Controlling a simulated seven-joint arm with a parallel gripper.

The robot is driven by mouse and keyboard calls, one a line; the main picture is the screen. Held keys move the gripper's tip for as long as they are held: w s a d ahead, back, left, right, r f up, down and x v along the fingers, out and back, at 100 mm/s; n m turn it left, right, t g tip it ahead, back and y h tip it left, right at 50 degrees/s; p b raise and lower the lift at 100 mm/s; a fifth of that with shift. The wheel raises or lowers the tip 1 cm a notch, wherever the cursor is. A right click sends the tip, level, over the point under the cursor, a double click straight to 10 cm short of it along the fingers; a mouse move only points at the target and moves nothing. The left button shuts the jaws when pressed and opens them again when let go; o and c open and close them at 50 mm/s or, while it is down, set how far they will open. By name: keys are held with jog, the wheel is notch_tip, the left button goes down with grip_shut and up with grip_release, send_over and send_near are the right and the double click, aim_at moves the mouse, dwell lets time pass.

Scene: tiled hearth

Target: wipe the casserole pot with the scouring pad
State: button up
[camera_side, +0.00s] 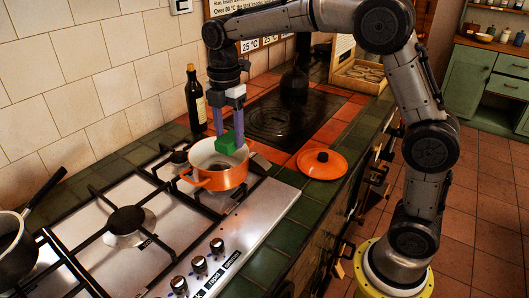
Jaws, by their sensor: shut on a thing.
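An orange casserole pot (215,179) with a pale inside stands uncovered on the back right burner of the gas hob. My gripper (229,138) points down over the pot and is shut on a green scouring pad (227,146). The pad is at the level of the pot's rim, over its opening. I cannot tell whether it touches the pot's inner wall.
A dark bottle (195,98) stands by the tiled wall behind the pot. A dark saucepan (14,246) with a long handle sits at the hob's left. A black hotplate (284,124) lies behind. Green tiles at the front edge are clear.

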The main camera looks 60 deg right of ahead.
jog(key=shift+m, duration=0.3)
jog(key=shift+w+d+f, duration=0.5)
jog(key=shift+w+f, duration=0.85)
jog(key=shift+f, duration=0.85)
jog(key=shift+w+d+f, duration=0.55)
jog(key=shift+w+f, duration=0.85)
jog(key=shift+f, duration=0.85)
jog(key=shift+w+d+f, duration=0.5)
jog(key=shift+w+f, duration=0.85)
jog(key=shift+f, duration=0.85)
jog(key=shift+d+f, duration=0.7)
jog(key=shift+f, duration=0.1)
jog(key=shift+d, duration=1.1)
jog(key=shift+a, duration=1.45)
jog(key=shift+w+a, duration=0.35)
jog(key=shift+w, duration=0.45)
jog(key=shift+d, duration=1.9)
jog(key=shift+a+r, duration=0.1)
jog(key=shift+a, duration=1.9)
notch_tip(320, 180, up, 8)
